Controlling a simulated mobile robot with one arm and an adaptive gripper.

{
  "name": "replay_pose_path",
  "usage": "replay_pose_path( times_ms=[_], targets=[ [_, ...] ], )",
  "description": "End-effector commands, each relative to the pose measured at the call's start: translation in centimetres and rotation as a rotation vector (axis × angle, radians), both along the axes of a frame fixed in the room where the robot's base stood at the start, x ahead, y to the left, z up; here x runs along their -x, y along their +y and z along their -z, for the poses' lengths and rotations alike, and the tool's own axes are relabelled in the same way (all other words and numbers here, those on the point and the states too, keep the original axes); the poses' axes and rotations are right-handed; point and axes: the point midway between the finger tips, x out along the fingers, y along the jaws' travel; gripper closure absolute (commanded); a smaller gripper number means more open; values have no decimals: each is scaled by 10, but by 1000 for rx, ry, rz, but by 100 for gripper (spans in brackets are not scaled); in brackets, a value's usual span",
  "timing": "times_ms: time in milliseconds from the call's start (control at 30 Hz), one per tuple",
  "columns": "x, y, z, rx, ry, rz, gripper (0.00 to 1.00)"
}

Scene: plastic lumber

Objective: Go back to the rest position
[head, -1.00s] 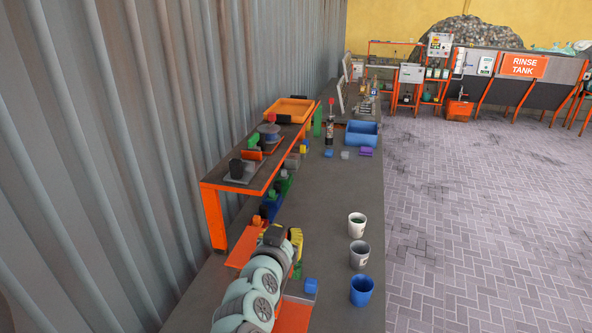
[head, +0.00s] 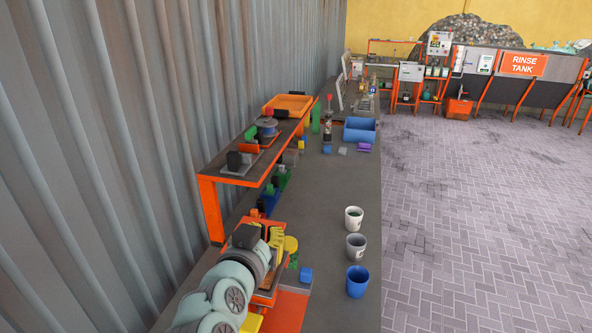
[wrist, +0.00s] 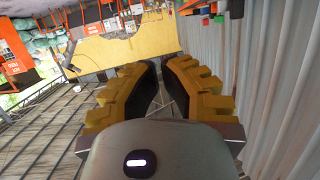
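My gripper (head: 278,238) shows in the head view above the left part of the workbench, by the front end of the orange-framed shelf. In the wrist view my gripper's (wrist: 158,62) two yellow fingers with black pads stand apart. Nothing is between them; the gap shows only background. A round yellow thing (head: 291,244) shows just right of the fingers in the head view, at the bench. I cannot tell whether it touches them. My arm hides part of the bench below it.
A blue cup (head: 357,283), a grey cup (head: 355,247) and a white cup (head: 353,219) line the bench's right edge. A blue cube (head: 306,275) lies near my gripper. The shelf (head: 209,210) and corrugated wall (head: 110,130) are on the left. The bench middle (head: 325,200) is clear.

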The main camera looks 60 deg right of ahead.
Motion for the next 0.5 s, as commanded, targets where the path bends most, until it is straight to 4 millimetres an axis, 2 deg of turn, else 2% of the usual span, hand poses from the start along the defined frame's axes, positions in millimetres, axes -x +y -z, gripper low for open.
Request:
replay_pose_path(
  times_ms=[367, 500],
  targets=[
    [4, 8, -2, 0, 0, 4, 100],
    [-8, 10, -5, 22, -13, -38, 100]
  ],
)
